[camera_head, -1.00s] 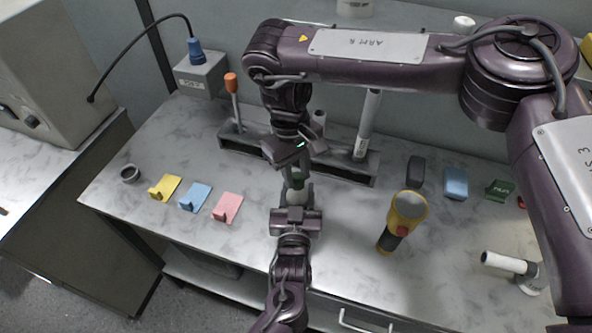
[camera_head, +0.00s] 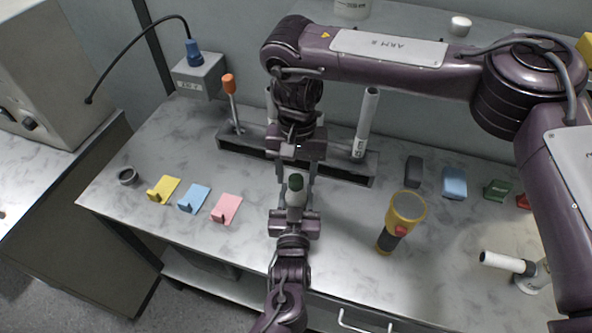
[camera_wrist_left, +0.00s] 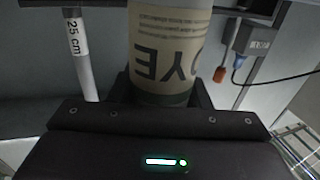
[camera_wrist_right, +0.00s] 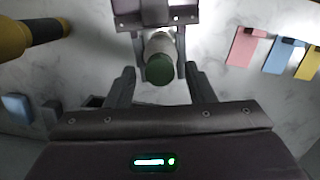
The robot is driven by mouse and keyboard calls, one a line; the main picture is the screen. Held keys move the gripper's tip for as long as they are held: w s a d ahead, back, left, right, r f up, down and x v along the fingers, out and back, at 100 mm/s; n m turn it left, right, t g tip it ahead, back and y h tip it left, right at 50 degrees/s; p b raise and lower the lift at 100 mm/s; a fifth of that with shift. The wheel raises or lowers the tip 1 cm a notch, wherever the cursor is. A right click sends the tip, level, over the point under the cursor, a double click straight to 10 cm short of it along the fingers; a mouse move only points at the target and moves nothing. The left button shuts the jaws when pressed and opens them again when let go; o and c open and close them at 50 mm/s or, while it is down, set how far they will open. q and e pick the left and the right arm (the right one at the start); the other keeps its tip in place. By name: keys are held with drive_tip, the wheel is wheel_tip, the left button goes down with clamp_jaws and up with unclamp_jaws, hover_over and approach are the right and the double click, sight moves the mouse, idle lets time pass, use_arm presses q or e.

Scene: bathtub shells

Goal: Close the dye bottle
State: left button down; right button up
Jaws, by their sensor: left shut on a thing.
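The dye bottle (camera_head: 295,206) stands upright in my left gripper (camera_wrist_left: 160,95), whose fingers are shut on its body. Its label, reading DYE upside down, shows in the left wrist view (camera_wrist_left: 168,50). A dark green cap (camera_head: 296,182) sits at the bottle's top; I cannot tell how tight it is. It also shows in the right wrist view (camera_wrist_right: 159,69). My right gripper (camera_wrist_right: 160,80) is open and empty, pointing down at the bottle. Its two fingers stand either side of the cap, apart from it.
A long grey rack (camera_head: 340,172) behind the grippers holds an orange-handled tool (camera_head: 229,85) and a white tube (camera_head: 366,120). A yellow flashlight (camera_head: 405,212) stands to the right. Yellow, blue and pink holders (camera_head: 227,208) lie left. The front left tabletop is clear.

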drive_tip(key=shift+s+r, duration=0.1)
drive_tip(key=shift+r, duration=2.15)
drive_tip(key=shift+c, duration=0.4)
